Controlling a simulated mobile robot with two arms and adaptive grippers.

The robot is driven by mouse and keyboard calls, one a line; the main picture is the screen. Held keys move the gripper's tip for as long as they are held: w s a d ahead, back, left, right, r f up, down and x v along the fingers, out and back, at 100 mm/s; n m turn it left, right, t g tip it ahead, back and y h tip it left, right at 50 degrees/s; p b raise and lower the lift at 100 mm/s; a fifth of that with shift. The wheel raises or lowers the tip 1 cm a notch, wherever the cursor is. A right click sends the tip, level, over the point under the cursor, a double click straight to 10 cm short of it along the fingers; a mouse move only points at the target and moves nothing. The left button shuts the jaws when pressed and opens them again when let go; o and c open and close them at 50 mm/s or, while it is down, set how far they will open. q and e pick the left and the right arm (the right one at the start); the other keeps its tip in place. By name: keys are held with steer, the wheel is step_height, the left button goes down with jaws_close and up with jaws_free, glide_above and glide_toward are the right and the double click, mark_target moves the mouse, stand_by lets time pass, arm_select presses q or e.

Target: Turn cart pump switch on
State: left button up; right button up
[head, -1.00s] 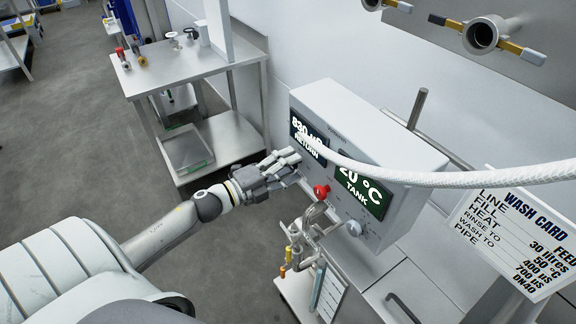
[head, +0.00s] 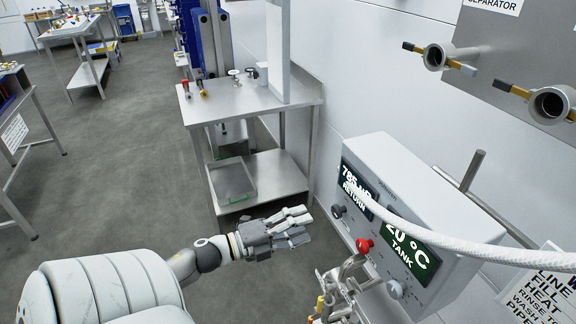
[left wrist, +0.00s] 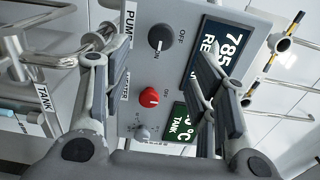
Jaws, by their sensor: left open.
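The cart's control box (head: 385,165) is light grey, with dark displays and a row of knobs. The black pump switch (head: 338,211) is the leftmost knob. It also shows in the left wrist view (left wrist: 161,38), below the PUMP label side, with OFF and ON printed around it; I cannot tell its setting surely. A red heater knob (head: 364,245) and a grey knob (head: 395,289) follow along the row. My left gripper (head: 303,226) is open and empty, just left of the pump switch. In the left wrist view its fingers (left wrist: 150,75) stand either side of the knobs.
A white hose (head: 430,235) crosses in front of the displays. Metal pipework (head: 340,285) stands below the box. A steel table (head: 250,105) with a lower shelf is behind the gripper. A wash card (head: 545,285) is at lower right. Open floor lies left.

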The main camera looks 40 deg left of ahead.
arm_select(q)
steer(key=shift+v, duration=1.4)
